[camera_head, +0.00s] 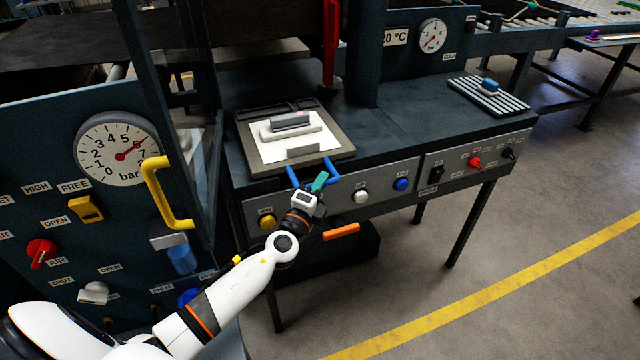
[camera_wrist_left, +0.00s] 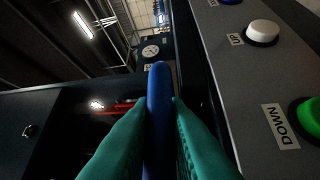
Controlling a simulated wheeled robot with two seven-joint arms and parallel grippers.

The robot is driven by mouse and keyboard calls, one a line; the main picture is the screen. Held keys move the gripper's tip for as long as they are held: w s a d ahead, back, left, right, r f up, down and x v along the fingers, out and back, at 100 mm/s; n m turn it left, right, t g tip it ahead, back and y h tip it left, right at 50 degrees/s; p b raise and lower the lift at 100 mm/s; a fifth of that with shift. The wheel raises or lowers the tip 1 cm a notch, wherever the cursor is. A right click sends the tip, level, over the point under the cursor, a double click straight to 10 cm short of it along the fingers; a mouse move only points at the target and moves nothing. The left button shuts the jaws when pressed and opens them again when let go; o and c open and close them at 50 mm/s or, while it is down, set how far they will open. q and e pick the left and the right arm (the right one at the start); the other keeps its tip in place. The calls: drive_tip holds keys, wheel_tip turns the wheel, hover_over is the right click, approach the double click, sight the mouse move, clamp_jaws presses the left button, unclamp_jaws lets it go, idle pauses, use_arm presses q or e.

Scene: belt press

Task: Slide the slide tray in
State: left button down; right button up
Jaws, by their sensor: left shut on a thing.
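The slide tray (camera_head: 258,158) is a grey plate on the dark press table, with a white sheet and a grey block on it. Its blue handle (camera_head: 332,172) sticks out at the front edge. My left gripper (camera_head: 318,182) is at this handle. In the left wrist view the green fingers (camera_wrist_left: 160,130) are shut on the blue handle bar (camera_wrist_left: 158,100), one finger on each side. My right gripper is in neither view.
The front panel below the tray carries yellow (camera_head: 267,222), white (camera_head: 361,197) and blue (camera_head: 401,184) buttons. A yellow guard handle (camera_head: 162,190) stands to the left, near my arm. A red upright bar (camera_head: 331,45) stands behind the tray. A ribbed plate (camera_head: 488,97) lies at the table's right end.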

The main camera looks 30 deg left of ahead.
sight(323, 158)
use_arm(q)
drive_tip(key=w+a+b, duration=0.2)
drive_tip(key=a, duration=0.1)
drive_tip(key=shift+w+f, duration=0.1)
drive_tip(key=shift+w, duration=0.1)
drive_tip(key=shift+w+a, duration=0.3)
drive_tip(key=shift+w, duration=0.05)
drive_tip(key=shift+d, duration=0.1)
drive_tip(key=c, duration=1.4)
unclamp_jaws()
drive_tip(key=shift+s, duration=0.1)
drive_tip(key=s+f+b, duration=0.1)
drive_tip(key=s+b, duration=0.1)
drive_tip(key=s, duration=1)
drive_tip(key=shift+d+f, duration=0.2)
drive_tip(key=shift+d, duration=0.1)
